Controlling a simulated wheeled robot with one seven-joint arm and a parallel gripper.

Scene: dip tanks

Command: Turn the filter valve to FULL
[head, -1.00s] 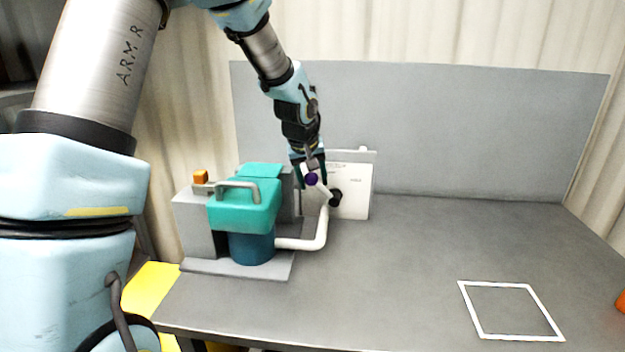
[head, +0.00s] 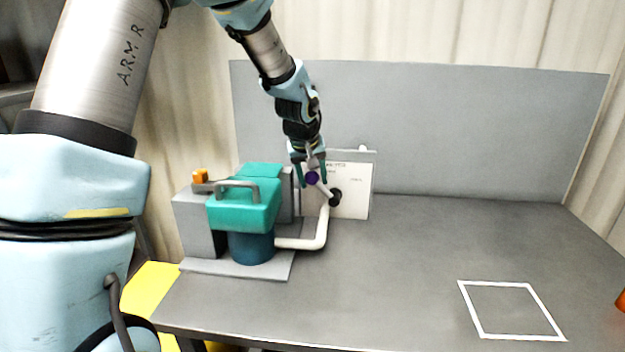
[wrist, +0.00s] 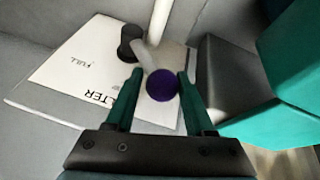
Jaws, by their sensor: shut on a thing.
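The filter valve has a pale lever (wrist: 147,58) with a purple knob (wrist: 161,85) at its free end and a black hub (head: 335,197) on a white panel (head: 355,180). In the head view the lever runs from the hub up and to the left to the knob (head: 312,178). My gripper (wrist: 155,88) is shut on the knob, with a green finger on each side of it; it also shows in the head view (head: 311,176). The wrist view shows the word FULL (wrist: 80,63) on the panel, beyond the hub from the knob. Part of the FILTER lettering is hidden by a finger.
A teal-lidded pump unit (head: 245,200) with a grey handle stands left of the panel, close to my gripper. A white pipe (head: 318,235) joins it to the valve. A white square outline (head: 510,338) marks the table's front right. The table's middle is clear.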

